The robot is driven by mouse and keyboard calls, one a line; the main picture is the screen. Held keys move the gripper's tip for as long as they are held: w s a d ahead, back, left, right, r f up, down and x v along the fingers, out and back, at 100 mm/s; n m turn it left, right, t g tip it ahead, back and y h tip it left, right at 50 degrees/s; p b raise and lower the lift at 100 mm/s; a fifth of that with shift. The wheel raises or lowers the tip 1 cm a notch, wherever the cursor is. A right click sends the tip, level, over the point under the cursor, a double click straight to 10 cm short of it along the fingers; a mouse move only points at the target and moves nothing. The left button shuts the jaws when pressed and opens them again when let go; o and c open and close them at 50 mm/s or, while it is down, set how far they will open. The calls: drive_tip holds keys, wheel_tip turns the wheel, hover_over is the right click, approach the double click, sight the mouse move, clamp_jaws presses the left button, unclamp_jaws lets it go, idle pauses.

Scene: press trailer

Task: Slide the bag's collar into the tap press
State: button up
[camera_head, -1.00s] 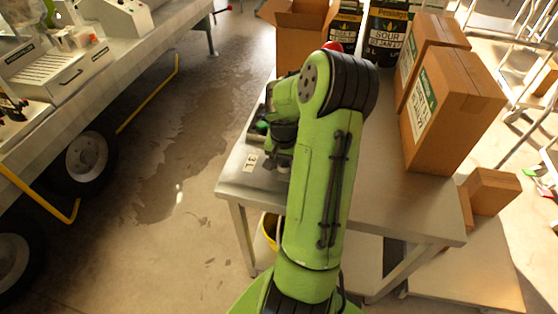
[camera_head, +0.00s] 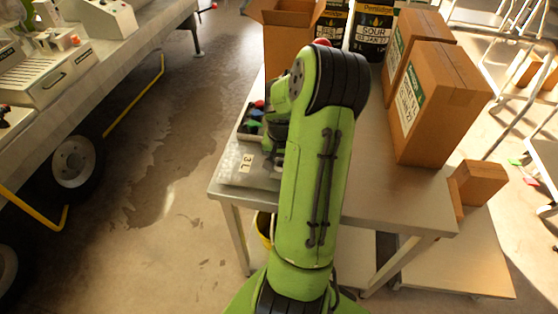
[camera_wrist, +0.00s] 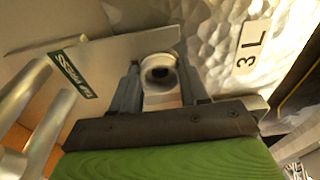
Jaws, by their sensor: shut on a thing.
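My gripper (camera_wrist: 159,80) is shut on the bag's white round collar (camera_wrist: 158,66), with one dark finger on each side of it in the wrist view. The collar's opening faces the camera. A dimpled silvery surface with a "3 L" label (camera_wrist: 252,45) lies beyond it and looks like the bag. In the head view the "3 L" label (camera_head: 246,163) shows at the near left corner of the table. My green arm hides the collar and most of the gripper there. I cannot tell for sure which device is the tap press.
The grey table (camera_head: 390,205) carries a tray with coloured pieces (camera_head: 248,124), an open carton (camera_head: 290,45), dark drums (camera_head: 373,33) and large boxes (camera_head: 440,110). The trailer (camera_head: 90,80) with its machines stands at the left, across a clear strip of floor.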

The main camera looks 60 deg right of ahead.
drive_tip(key=shift+s+d+f, duration=0.1)
drive_tip(key=shift+s+d, duration=0.25)
drive_tip(key=shift+s, duration=0.4)
drive_tip(key=o, duration=1)
drive_tip(key=shift+o, duration=0.6)
wheel_tip(320, 180, up, 16)
drive_tip(key=a+p, duration=0.2)
drive_tip(key=p, duration=0.1)
drive_tip(key=shift+w+a, duration=0.15)
drive_tip(key=shift+w, duration=0.1)
drive_tip(key=shift+f, duration=0.1)
drive_tip(key=shift+a, duration=0.1)
